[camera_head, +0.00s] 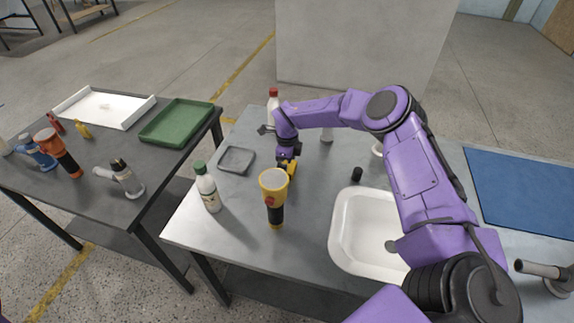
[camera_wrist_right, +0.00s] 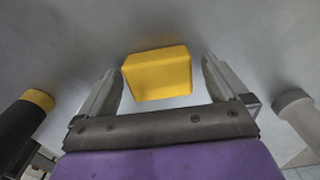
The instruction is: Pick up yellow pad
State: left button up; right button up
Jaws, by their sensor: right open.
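The yellow pad (camera_wrist_right: 157,74) is a block that lies on the grey table, between the two fingers of my right gripper (camera_wrist_right: 162,70) in the wrist view. Gaps show on both sides of it, so the fingers do not touch it. In the head view my right gripper (camera_head: 287,160) points down over the pad (camera_head: 292,168), which is partly hidden behind the gripper and a yellow flashlight. The right gripper is open. My left gripper is not in view.
A yellow-and-black flashlight (camera_head: 275,205) stands close in front of the gripper. A green-capped bottle (camera_head: 207,188), a grey tray (camera_head: 236,159) and a red-capped bottle (camera_head: 273,101) are nearby. A white basin (camera_head: 345,250) and a black cap (camera_head: 357,174) sit to the right.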

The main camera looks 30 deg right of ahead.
jog(key=shift+f, duration=0.4)
jog(key=shift+s+d+r, duration=0.1)
jog(key=shift+s, duration=0.1)
jog(key=c, duration=1)
jog(key=shift+o, duration=0.2)
notch_tip(320, 180, up, 10)
jog(key=b, duration=0.2)
jog(key=shift+b, duration=0.4)
